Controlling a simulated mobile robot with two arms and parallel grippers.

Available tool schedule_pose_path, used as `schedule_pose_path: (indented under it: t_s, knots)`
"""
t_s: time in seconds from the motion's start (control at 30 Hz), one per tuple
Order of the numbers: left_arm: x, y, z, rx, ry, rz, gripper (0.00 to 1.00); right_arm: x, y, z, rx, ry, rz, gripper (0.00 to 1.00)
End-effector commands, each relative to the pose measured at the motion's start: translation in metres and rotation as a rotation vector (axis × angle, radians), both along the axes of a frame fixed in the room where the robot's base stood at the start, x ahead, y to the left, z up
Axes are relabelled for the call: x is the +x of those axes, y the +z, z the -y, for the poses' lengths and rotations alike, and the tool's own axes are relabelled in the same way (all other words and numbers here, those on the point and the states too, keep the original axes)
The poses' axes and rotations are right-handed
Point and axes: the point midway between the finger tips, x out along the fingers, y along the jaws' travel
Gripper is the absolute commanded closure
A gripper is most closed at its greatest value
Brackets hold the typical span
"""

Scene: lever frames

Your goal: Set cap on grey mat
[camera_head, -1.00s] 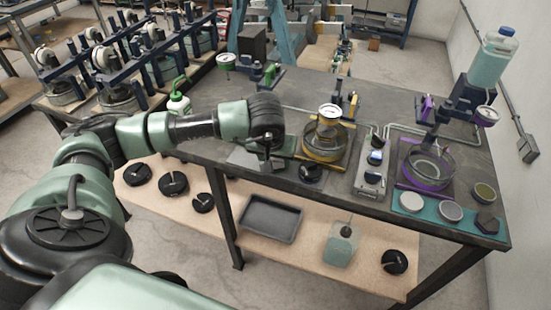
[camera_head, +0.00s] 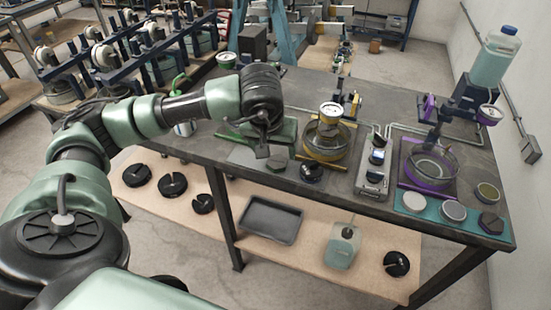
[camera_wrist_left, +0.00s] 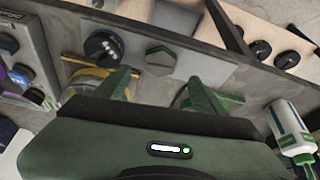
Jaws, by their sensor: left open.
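In the left wrist view the cap (camera_wrist_left: 160,60) shows a green side edge and lies on the mat (camera_wrist_left: 210,72). My right gripper is not in view.
A purple stand (camera_head: 430,165) is farther right. A white-and-green bottle (camera_wrist_left: 291,132) stands near the gripper's other side.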

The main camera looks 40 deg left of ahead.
Motion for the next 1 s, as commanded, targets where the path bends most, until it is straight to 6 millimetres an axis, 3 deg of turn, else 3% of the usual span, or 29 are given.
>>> schedule_pose_path:
  t_s: [0.1,0.33,0.9,1.0]
  knots:
    - [-0.008,0.022,0.003,0.001,0.000,0.005,0.30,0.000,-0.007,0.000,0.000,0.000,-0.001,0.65]
    - [-0.018,0.046,0.007,0.000,0.000,0.001,0.30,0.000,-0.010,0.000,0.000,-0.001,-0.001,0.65]
    - [-0.020,0.050,0.007,0.001,-0.001,-0.001,0.30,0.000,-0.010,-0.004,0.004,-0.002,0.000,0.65]
    - [-0.020,0.046,0.015,-0.024,-0.008,-0.003,0.30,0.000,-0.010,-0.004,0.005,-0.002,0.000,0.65]
